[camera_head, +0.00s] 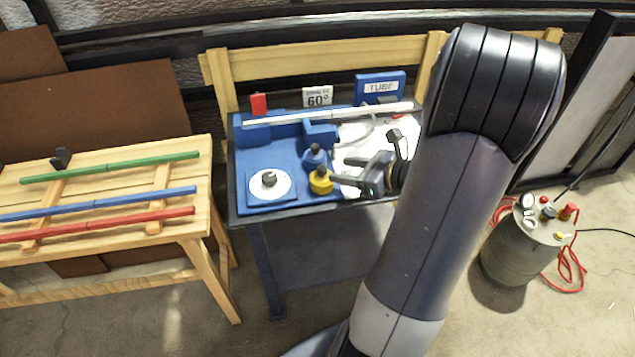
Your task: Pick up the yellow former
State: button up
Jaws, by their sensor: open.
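The yellow former (321,182) is a small yellow piece with a dark knob on top. It stands on the blue worktop (283,150), near its front edge. My gripper (340,183) reaches in from the right, its fingers level with the former and very close to its right side. The jaws are open. I cannot tell from this view whether the fingers touch the former or reach around it. My own arm hides the right part of the worktop.
A blue former (313,155) stands just behind the yellow one. A white disc with a knob (269,184) lies to the left. A long white lath (330,114) spans the back. Green (110,168), blue (100,203) and red (100,224) laths lie on a wooden bench.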

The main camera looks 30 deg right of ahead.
aim_at(325, 169)
jog(key=shift+a+b+x, duration=0.15)
jog(key=shift+b+x, duration=0.1)
jog(key=shift+x, duration=1.5)
jog(key=shift+a+b+x, duration=0.15)
jog(key=shift+b+x, duration=0.1)
jog(key=shift+x, duration=1.45)
jog(key=shift+s, duration=0.15)
jog(key=shift+c, duration=0.5)
grip_shut()
